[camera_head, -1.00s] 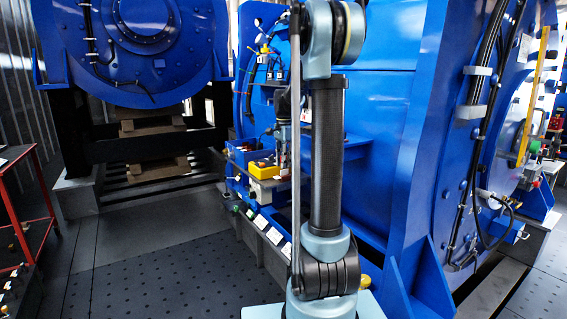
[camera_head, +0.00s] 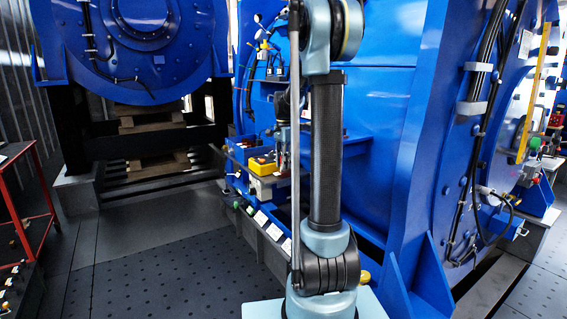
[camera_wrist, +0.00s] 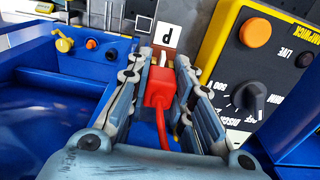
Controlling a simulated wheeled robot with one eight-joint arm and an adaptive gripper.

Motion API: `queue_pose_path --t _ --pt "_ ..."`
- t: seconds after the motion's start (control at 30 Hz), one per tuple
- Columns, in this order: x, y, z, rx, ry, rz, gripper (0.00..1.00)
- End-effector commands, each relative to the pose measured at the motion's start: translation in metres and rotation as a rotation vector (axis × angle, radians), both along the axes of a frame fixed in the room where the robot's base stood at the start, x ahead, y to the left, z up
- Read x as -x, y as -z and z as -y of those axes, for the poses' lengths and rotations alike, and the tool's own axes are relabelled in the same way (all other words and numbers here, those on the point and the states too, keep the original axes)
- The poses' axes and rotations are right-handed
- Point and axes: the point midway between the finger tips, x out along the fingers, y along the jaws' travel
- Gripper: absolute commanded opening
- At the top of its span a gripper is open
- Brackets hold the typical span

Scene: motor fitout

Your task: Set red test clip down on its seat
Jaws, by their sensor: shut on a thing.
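The red test clip (camera_wrist: 159,86) is between the fingers of my gripper (camera_wrist: 161,62) in the wrist view, and the gripper is shut on it. A red lead runs from the clip back toward the palm. A pale tip shows at the clip's far end, pointing toward a white label marked P (camera_wrist: 167,35). I cannot make out the clip's seat, or whether the clip touches anything beyond the fingers. In the head view my gripper (camera_head: 283,137) is small, partly behind my arm, above the blue ledge; the clip is too small to tell there.
A yellow tester (camera_wrist: 262,70) with an orange button and black dial stands close right of the fingers. An orange knob (camera_wrist: 64,45) and blue panel (camera_wrist: 45,112) lie left. In the head view, a red-framed cart (camera_head: 38,185) stands far left, with open floor (camera_head: 170,270) between.

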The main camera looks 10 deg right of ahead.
Motion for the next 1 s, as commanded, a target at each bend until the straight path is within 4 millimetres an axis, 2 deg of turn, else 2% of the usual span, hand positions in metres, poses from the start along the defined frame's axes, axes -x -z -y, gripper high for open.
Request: queue_pose_path --t 0.37,0.4,0.47,0.83,1.0 --pt "0.000 0.008 0.000 0.000 0.000 0.000 0.00" --pt "0.000 0.007 0.000 0.000 0.000 0.000 0.30" --pt "0.000 0.007 0.000 0.000 0.000 0.000 0.44" --pt "0.000 0.006 0.000 0.000 0.000 0.000 0.45" --pt "0.000 -0.007 0.000 0.000 0.000 0.000 0.45"
